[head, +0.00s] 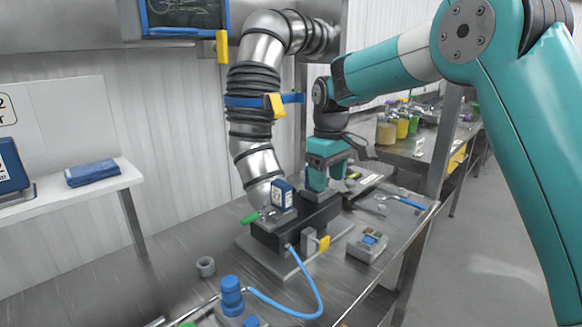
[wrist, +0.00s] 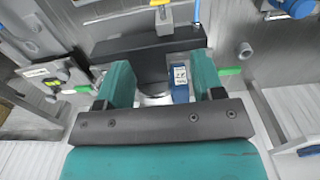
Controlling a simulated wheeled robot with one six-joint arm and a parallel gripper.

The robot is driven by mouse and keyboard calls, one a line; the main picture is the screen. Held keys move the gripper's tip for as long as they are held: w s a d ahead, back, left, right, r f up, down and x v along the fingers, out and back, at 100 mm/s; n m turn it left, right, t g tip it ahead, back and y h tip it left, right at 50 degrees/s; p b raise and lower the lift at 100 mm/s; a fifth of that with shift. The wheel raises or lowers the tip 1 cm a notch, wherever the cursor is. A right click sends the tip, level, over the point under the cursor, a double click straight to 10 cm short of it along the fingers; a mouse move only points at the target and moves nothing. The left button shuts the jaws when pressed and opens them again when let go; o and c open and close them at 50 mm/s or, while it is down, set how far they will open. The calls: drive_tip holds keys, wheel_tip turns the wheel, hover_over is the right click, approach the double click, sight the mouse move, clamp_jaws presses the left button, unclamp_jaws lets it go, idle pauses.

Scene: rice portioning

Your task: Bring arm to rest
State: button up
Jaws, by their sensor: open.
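My teal gripper (head: 328,180) is at the end of my teal arm, above the right part of a black machine block (head: 325,212) on the metal bench (head: 190,238). In the wrist view its two teal fingers (wrist: 162,88) are spread wide with the dark block behind them. Nothing is held between the fingers. A small blue box with a white label (head: 283,194) stands on the block, left of my gripper. It also shows in the wrist view (wrist: 181,80), near the right finger. Whether the fingers touch the block cannot be told.
A ribbed metal duct (head: 258,100) comes down beside the block. A blue hose (head: 305,310) loops over the bench front. A small grey device (head: 367,245) and blue-handled tool (head: 408,203) lie to the right. The right aisle is open.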

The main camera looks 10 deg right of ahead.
drive_tip(key=s+a+y, duration=0.2)
drive_tip(key=s+a, duration=0.2)
drive_tip(key=s, duration=1.3)
drive_tip(key=s+a+r+y, duration=0.1)
drive_tip(key=s+a, duration=0.3)
drive_tip(key=s, duration=1.2)
drive_tip(key=shift+s+n+y, duration=0.3)
drive_tip(key=shift+s+y, duration=0.1)
drive_tip(key=shift+y, duration=0.2)
drive_tip(key=shift+a+r, duration=0.1)
drive_tip(key=shift+c, duration=0.4)
